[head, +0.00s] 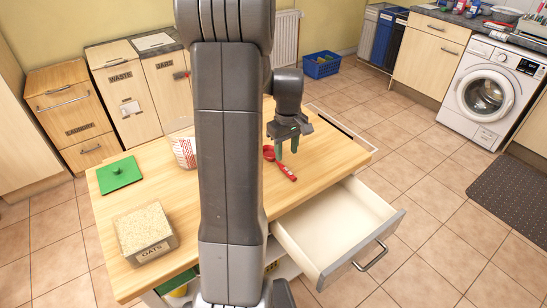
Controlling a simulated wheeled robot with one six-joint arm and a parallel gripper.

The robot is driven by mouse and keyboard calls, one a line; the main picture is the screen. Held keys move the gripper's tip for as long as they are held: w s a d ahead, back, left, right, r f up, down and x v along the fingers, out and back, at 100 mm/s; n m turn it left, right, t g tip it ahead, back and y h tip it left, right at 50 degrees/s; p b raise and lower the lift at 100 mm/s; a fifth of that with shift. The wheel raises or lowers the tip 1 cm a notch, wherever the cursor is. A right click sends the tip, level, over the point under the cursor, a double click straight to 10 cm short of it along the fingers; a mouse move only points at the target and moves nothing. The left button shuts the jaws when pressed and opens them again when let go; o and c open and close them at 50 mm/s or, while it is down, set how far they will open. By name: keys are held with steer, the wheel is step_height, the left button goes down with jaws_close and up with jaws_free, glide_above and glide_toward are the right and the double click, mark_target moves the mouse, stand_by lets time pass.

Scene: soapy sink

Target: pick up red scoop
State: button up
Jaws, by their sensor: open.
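The red scoop (285,170) lies on the wooden worktop, to the right of my arm. Its round end is towards the back left and its handle points towards the front right. My gripper (287,151) hangs over the worktop just above and behind the scoop, fingers pointing down. The fingers are apart and nothing shows between them. I cannot tell the exact height of the fingertips above the scoop.
An open, empty drawer (334,228) juts out at the front right. The worktop's right end (330,150) is clear.

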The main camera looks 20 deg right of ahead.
mark_target(286, 169)
steer(key=shift+s+f+p, duration=0.15)
steer(key=shift+f+p, duration=0.35)
steer(key=shift+f, duration=2.85)
jaws_close()
